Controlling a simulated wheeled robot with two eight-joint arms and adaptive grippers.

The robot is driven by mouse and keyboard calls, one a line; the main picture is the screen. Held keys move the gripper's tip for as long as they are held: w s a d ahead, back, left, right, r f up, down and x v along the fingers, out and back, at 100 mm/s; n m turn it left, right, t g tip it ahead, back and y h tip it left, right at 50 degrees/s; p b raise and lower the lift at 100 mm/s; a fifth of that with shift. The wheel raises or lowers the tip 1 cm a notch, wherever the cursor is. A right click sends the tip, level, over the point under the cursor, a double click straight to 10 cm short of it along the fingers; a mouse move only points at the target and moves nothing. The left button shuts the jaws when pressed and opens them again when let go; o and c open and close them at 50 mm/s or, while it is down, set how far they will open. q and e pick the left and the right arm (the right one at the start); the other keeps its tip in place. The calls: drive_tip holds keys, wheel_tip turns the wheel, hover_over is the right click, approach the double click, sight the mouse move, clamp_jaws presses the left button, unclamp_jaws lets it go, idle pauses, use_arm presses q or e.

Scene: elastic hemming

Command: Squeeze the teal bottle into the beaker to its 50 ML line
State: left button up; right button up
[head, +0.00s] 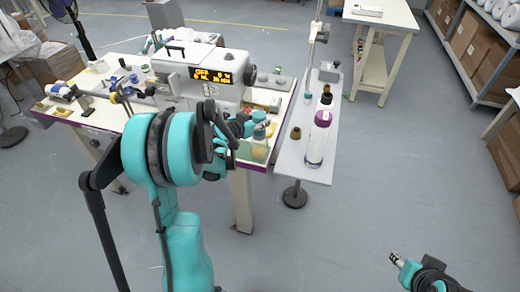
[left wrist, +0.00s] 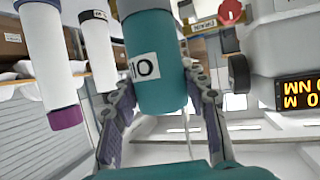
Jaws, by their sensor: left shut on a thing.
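The teal bottle (left wrist: 155,70) with a white label hangs between the fingers of my left gripper (left wrist: 160,112) in the left wrist view, which seems upside down. My left gripper is shut on it. In the head view the bottle (head: 259,117) shows small beside my left gripper (head: 246,128), at the sewing table's right end. A pale see-through vessel (head: 259,151), apparently the beaker, is just below it, with something yellowish at it. Its markings and level are too small to read. My right gripper (head: 396,259) is at the lower right, away from the tables; its jaw opening is unclear.
The sewing machine (head: 205,75) with a lit display stands left of the bottle. A narrow grey side table (head: 318,95) holds a white bottle with a purple cap (head: 318,140) and small dark items.

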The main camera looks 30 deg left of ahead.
use_arm(q)
wheel_tip(320, 180, up, 6)
drive_tip(key=p, duration=0.4)
drive_tip(key=shift+r, duration=0.1)
